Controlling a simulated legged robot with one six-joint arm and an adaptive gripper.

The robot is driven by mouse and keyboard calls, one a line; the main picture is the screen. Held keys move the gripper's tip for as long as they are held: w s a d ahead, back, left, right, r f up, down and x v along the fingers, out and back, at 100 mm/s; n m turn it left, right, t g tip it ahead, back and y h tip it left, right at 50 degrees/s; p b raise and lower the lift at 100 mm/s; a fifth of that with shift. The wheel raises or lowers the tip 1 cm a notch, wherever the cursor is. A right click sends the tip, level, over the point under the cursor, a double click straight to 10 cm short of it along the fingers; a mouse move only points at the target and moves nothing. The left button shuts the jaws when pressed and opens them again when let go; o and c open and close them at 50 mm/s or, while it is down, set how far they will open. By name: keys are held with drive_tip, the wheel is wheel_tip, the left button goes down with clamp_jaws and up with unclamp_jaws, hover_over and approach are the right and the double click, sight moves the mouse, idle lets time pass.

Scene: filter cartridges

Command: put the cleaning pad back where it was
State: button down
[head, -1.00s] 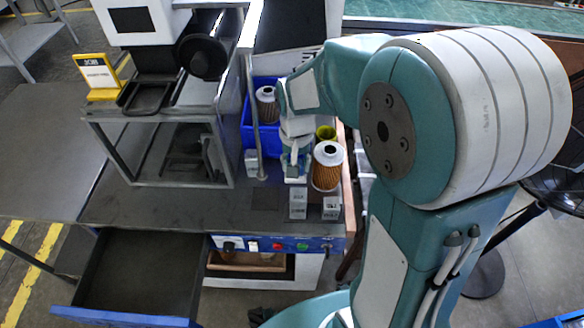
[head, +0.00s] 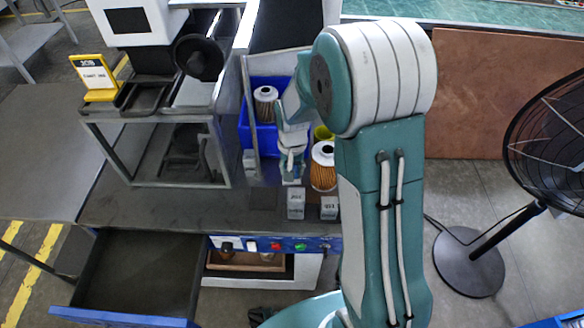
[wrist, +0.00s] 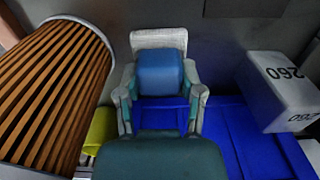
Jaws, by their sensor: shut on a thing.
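My gripper (head: 291,166) points down over the bench, in front of the blue bin. In the wrist view my gripper (wrist: 160,88) has its two fingers closed on the sides of a blue block with a pale grey part beyond it. I take this to be the cleaning pad (wrist: 160,74). The pad is hard to make out in the head view, and I cannot tell whether it touches the bench. A dark square patch (head: 263,198) lies on the bench to the gripper's front left.
An orange pleated filter (head: 323,172) stands close at the right, with a yellow-green cup (head: 322,133) behind it. The blue bin (head: 259,138) holds another filter (head: 265,104). Labelled grey blocks (head: 296,205) stand near the front edge. A drawer (head: 140,275) is open below.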

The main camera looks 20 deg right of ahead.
drive_tip(key=shift+c, duration=1.1)
unclamp_jaws()
drive_tip(key=shift+f, duration=0.1)
drive_tip(key=shift+a, duration=0.1)
wheel_tip(320, 180, up, 12)
drive_tip(key=s+r+n+t, duration=0.1)
drive_tip(key=s+r+t, duration=0.1)
drive_tip(key=s+r, duration=0.4)
drive_tip(key=s+r+n+t, duration=0.2)
drive_tip(key=s+r, duration=0.3)
drive_tip(key=s, duration=1)
drive_tip(key=shift+r+n+t, duration=0.3)
drive_tip(key=shift+r+t, duration=0.05)
drive_tip(key=shift+t, duration=0.45)
